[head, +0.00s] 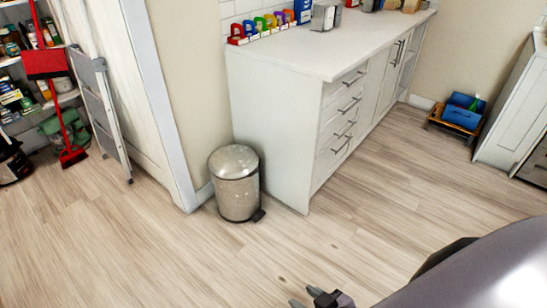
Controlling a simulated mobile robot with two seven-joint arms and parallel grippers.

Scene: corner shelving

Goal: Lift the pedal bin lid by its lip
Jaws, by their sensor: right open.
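The pedal bin (238,196) is a speckled grey cylinder standing upright on the wood floor, beside the end of the white cabinet. Its domed lid (233,160) is down. A dark pedal (258,215) juts out at its base on the right. The lip of the lid is too small to make out. My right gripper (304,297) is at the bottom edge of the head view, low and right of the bin, well apart from it. It is open, with nothing seen between its fingers. My left gripper is not in view.
The white cabinet (273,134) with drawers stands right behind the bin, and a wall corner (188,190) is close on its left. A grey folded stepladder (100,115) and a red broom (72,155) lean at the left. The floor in front is clear.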

